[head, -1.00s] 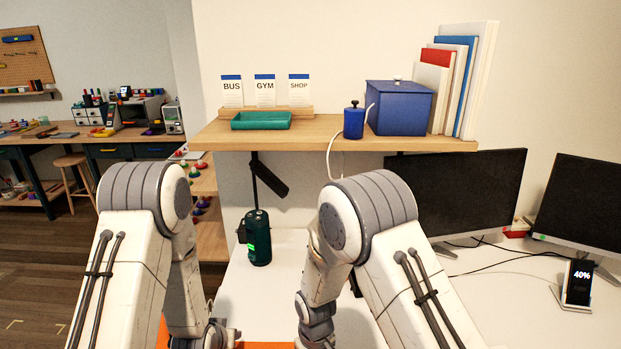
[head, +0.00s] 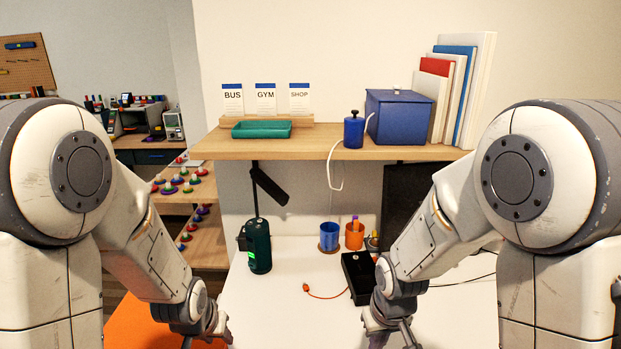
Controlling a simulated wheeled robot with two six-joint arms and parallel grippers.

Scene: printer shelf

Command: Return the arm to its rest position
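My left arm comes down from the left in the head view, and my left gripper (head: 208,337) is at the bottom edge beside an orange surface. My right arm comes in from the right, and my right gripper (head: 392,338) is low over the white desk, just in front of a black box (head: 357,277). Both grippers are small and partly cut off by the bottom edge, so their finger gap is unclear. No object shows clearly in either one.
A wooden shelf (head: 335,152) carries a green tray (head: 261,129), cards, a blue jar (head: 354,131), a blue box (head: 399,117) and books. On the white desk (head: 275,315) stand a dark green device (head: 258,245), a blue cup (head: 329,236) and an orange cup (head: 354,236). The desk's front middle is clear.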

